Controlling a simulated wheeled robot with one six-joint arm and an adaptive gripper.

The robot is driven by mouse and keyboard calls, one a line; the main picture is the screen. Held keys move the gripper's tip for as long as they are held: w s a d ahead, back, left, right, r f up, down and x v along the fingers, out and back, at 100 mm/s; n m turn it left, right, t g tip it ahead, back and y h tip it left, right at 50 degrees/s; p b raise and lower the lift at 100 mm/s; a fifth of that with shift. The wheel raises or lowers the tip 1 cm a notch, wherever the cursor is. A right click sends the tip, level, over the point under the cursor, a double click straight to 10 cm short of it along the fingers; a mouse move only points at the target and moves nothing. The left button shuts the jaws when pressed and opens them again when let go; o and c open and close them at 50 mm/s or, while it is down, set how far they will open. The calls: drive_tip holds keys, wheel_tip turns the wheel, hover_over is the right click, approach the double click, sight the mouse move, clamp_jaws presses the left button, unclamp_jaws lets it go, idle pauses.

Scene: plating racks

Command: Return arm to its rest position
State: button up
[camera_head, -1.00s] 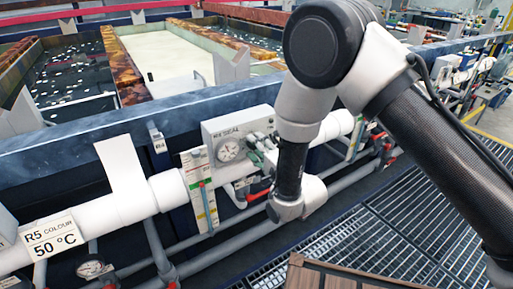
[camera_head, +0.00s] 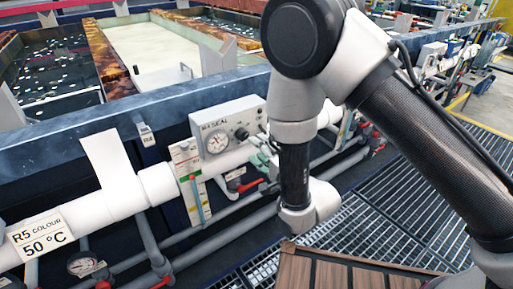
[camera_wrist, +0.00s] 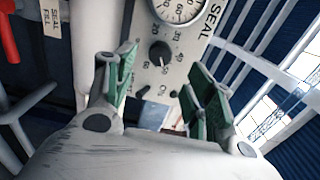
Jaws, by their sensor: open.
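My arm (camera_head: 295,170) reaches forward and bends down at the elbow, in front of the tank's pipework. My gripper (camera_wrist: 160,85) is open, with green-padded fingers spread and nothing between them. In the head view its green fingers (camera_head: 264,154) show at the lower right of the grey R4 SEAL control box (camera_head: 208,112). In the wrist view the box's black knob (camera_wrist: 160,52) and dial gauge (camera_wrist: 178,8) lie beyond the fingers. I cannot tell whether the fingers touch the box.
A thick white pipe (camera_head: 110,204) with an R5 COLOUR 50 °C label (camera_head: 42,238) runs along the blue tank edge (camera_head: 90,131). Red-handled valves and grey pipes sit below. A brown slatted wooden top (camera_head: 345,275) is at the bottom, with metal floor grating (camera_head: 400,215) at right.

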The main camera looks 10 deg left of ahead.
drive_tip(key=s+d+f+n+g+h, duration=0.2)
drive_tip(key=f+n+g+h, duration=0.15)
drive_tip(key=f, duration=0.45)
drive_tip(key=s+d+f+n+g+h, duration=0.2)
drive_tip(key=d+f+n+h, duration=0.15)
drive_tip(key=f, duration=0.35)
drive_tip(key=s+d+r+n+g+h, duration=0.1)
drive_tip(key=s+d+n+g+h, duration=0.15)
drive_tip(key=d, duration=0.35)
drive_tip(key=s+d+r+h, duration=0.1)
drive_tip(key=s+d+r, duration=0.2)
drive_tip(key=d+r, duration=0.9)
drive_tip(key=s+d+r+m+h, duration=0.1)
drive_tip(key=s+d+r, duration=0.3)
drive_tip(key=d+r, duration=0.9)
drive_tip(key=s+d+r+h, duration=0.2)
drive_tip(key=s+d+r, duration=0.1)
drive_tip(key=d+r, duration=0.9)
drive_tip(key=d, duration=0.2)
drive_tip(key=shift+s+d+r+t, duration=0.2)
drive_tip(key=shift+s+d+t, duration=0.1)
drive_tip(key=shift+t, duration=0.1)
